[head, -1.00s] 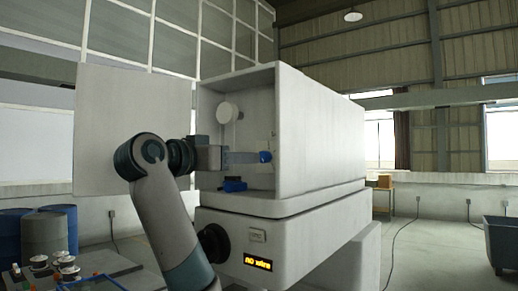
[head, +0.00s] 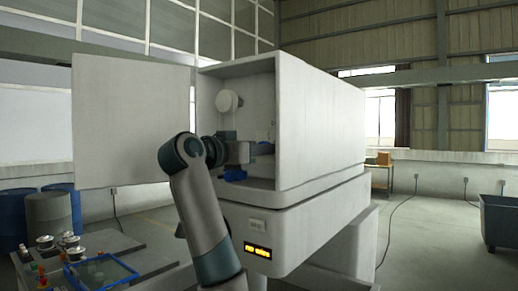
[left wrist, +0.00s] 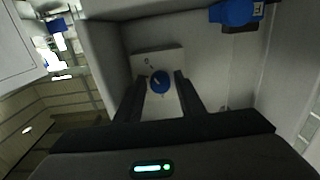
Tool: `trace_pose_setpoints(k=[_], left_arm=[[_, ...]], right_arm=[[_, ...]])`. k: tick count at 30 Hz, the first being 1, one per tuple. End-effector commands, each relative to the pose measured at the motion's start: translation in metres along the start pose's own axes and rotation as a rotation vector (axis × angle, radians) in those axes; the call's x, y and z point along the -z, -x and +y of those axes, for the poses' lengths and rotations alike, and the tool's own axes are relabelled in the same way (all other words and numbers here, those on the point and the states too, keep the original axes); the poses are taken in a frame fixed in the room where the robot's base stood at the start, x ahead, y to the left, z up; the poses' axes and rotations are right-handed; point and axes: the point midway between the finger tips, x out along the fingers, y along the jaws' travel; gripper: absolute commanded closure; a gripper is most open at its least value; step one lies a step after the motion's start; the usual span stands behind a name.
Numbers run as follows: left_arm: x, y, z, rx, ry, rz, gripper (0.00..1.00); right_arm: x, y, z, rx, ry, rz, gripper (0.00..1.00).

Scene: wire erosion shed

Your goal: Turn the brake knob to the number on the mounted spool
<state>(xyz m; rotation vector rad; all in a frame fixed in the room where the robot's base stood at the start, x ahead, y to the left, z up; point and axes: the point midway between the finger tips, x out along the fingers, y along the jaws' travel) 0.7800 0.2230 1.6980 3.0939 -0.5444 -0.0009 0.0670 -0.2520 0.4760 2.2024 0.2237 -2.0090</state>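The blue brake knob (left wrist: 160,82) sits on a pale plate (left wrist: 175,60) with a small dark mark above the knob in the left wrist view. My left gripper (left wrist: 160,77) is open, with one dark finger on each side of the knob; contact cannot be told. In the head view the left gripper (head: 264,149) reaches inside the white machine's open cabinet and hides the knob. A white round spool (head: 227,101) is mounted high on the cabinet's back wall; no number is readable on it. My right gripper is not in view.
The cabinet's side wall (head: 320,125) stands close to the right of the gripper, and its open door (head: 120,120) is at left. A blue block (head: 235,174) lies below the gripper; a display (head: 257,250) glows yellow. A cart with a blue-rimmed tray (head: 100,272) stands lower left.

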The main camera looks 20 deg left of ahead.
Motion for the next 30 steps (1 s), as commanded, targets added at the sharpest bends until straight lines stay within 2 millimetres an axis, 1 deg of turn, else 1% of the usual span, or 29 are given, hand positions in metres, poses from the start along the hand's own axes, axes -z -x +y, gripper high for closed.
trace_pose_setpoints(k=[1,2,3,4,11,17,23,30], left_arm=[[0.000,0.000,0.000,0.000,0.000,0.000,0.78],[0.000,0.000,0.000,0.000,0.000,0.000,0.85],[0.000,0.000,0.000,0.000,0.000,0.000,0.95],[0.000,0.000,0.000,0.000,0.000,0.000,0.98],[0.000,0.000,0.000,0.000,0.006,0.000,0.98],[-0.001,0.000,0.000,0.000,0.048,0.000,0.98],[-0.001,0.001,0.000,0.001,0.147,0.001,0.98],[-0.002,0.001,0.000,0.000,0.338,0.001,0.98]], right_arm=[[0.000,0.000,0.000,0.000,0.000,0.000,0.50],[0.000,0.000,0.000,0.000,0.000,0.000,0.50],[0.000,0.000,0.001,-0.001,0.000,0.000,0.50],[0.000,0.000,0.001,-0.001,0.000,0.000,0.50],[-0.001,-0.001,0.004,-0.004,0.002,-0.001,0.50],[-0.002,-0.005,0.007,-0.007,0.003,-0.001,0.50],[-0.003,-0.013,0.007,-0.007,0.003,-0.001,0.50],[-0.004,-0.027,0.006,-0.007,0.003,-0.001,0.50]])
